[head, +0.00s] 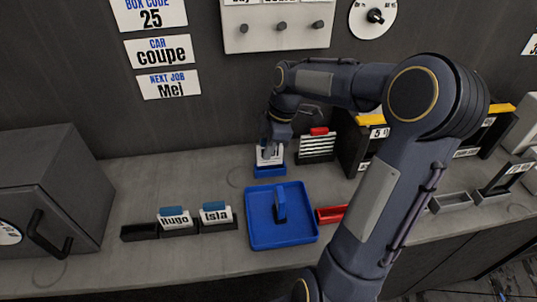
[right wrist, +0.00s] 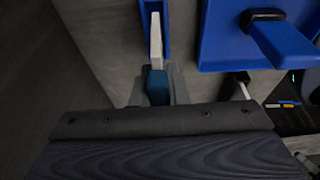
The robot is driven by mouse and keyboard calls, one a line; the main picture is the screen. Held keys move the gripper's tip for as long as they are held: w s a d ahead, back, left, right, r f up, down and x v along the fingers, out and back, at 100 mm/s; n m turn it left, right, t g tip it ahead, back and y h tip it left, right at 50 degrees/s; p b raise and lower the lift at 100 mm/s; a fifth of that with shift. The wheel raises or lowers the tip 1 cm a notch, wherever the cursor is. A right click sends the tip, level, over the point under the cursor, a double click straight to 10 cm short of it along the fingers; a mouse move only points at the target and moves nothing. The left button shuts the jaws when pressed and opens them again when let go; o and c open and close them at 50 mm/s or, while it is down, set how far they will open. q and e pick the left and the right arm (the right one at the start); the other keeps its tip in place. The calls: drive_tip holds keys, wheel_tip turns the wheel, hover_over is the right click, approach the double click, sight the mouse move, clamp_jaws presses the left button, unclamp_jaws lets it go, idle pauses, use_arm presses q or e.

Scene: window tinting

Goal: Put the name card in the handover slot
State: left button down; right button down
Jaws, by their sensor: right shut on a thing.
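My right gripper (head: 275,137) is shut on a white name card (head: 269,155). The card's dark blue tab sits between the fingers in the right wrist view (right wrist: 158,85), and its white part (right wrist: 156,40) reaches toward a blue slot holder. That blue holder (head: 270,171) stands on the counter directly below the card; it also shows in the wrist view (right wrist: 144,8). The card's lower edge appears to be at or in the holder; how deep it sits I cannot tell. The name is not readable. The wall sign (head: 169,85) reads "NEXT JOB Mej". My left gripper is not in view.
Cards "Hugo" (head: 175,218) and "Isla" (head: 215,213) stand in dark holders, with an empty holder (head: 140,232) to their left. A blue tray (head: 262,235) lies in front of the blue holder. A rack (head: 317,146) stands close right. A grey cabinet (head: 60,185) is at left.

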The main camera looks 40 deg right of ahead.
sight(266, 164)
drive_tip(key=shift+d+f, duration=0.15)
drive_tip(key=shift+f, duration=1.55)
drive_tip(key=shift+f, duration=0.15)
drive_tip(key=c, duration=1.4)
unclamp_jaws()
